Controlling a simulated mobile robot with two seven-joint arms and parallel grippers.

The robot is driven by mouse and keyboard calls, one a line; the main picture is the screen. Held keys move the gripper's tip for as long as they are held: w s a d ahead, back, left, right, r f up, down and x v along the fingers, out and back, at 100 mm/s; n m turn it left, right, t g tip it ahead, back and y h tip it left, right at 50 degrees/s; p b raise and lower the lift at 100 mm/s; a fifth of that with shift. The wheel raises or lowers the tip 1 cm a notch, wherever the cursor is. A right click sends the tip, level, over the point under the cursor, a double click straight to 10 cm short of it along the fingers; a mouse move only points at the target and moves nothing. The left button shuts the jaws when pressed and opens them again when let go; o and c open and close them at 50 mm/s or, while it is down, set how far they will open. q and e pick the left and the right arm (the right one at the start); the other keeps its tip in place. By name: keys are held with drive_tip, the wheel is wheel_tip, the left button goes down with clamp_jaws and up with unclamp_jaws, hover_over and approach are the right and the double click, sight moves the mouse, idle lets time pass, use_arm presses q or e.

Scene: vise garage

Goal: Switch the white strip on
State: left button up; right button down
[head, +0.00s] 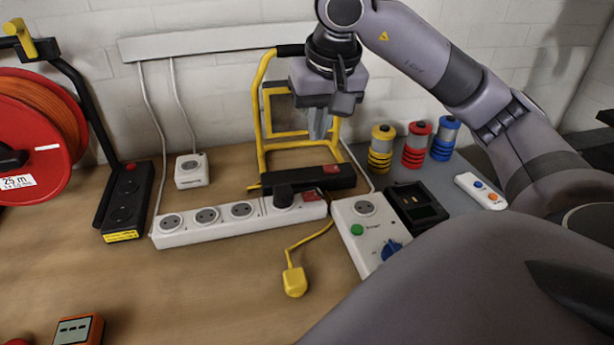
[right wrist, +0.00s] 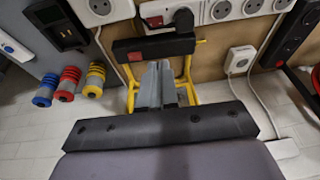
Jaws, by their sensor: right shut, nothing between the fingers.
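The white strip (head: 225,219) lies on the bench in the head view, with a row of sockets and a black plug (head: 284,195) in the socket nearest its right end. Its red switch (head: 312,196) is at that right end; I cannot tell its position. My right gripper (head: 318,136) is shut and empty, pointing down in front of the yellow frame, above and behind the switch. In the right wrist view the fingers (right wrist: 157,72) are together, and the strip's red switch (right wrist: 155,21) shows at the top. My left gripper is not in view.
A black bar with a red switch (head: 310,179) sits at the yellow frame's foot, between gripper and strip. A white box with green button and blue knob (head: 372,235) stands right of the strip. A black strip (head: 127,200) and red reel (head: 35,130) are left. The front bench is mostly clear.

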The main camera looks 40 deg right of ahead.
drive_tip(key=b, duration=0.2)
approach(306, 194)
drive_tip(key=x, duration=0.5)
drive_tip(key=shift+w+r, duration=0.1)
drive_tip(key=shift+w, duration=0.05)
drive_tip(key=shift+f, duration=0.65)
